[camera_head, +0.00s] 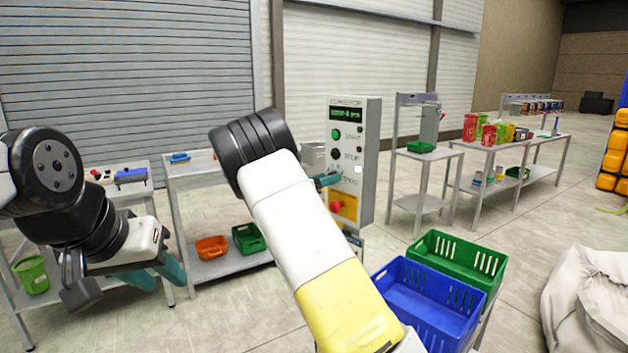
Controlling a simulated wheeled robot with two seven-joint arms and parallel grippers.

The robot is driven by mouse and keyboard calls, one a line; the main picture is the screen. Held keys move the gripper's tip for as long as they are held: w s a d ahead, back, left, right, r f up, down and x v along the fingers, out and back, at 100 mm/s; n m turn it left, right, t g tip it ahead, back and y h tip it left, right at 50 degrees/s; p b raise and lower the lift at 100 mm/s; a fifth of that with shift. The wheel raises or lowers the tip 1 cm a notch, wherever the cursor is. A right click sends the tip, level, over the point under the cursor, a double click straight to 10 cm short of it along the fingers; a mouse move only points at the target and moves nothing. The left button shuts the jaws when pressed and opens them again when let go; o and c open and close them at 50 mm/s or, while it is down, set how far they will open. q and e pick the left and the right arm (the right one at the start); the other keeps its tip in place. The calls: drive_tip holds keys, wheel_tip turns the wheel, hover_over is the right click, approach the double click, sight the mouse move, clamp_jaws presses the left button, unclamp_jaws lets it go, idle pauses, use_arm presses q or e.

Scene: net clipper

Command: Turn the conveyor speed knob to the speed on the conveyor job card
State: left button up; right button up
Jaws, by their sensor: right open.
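The grey control panel (367,160) stands upright in the middle, with a green-lit display (347,114) whose text is too small to read surely. Below are a green button (336,134), a dark round control (336,154) and a red stop button (337,206) on a yellow plate. I cannot tell which control is the speed knob. I cannot make out a job card. My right gripper (328,181) is open with its teal fingertips close to the panel's front; my forearm hides its body, and contact is unclear. My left gripper (160,277) is low at left, away from the panel.
A blue crate (432,312) and a green crate (462,258) stand in front of the panel at right. Benches with an orange bin (211,247) and a green bin (248,238) are at left. Shelves with coloured goods (488,133) stand behind right.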

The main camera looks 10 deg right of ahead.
drive_tip(key=shift+d, duration=0.1)
clamp_jaws()
drive_tip(key=shift+m, duration=0.4)
drive_tip(key=shift+f+m, duration=0.15)
drive_tip(key=shift+m, duration=11.35)
drive_tip(key=shift+s, duration=0.1)
unclamp_jaws()
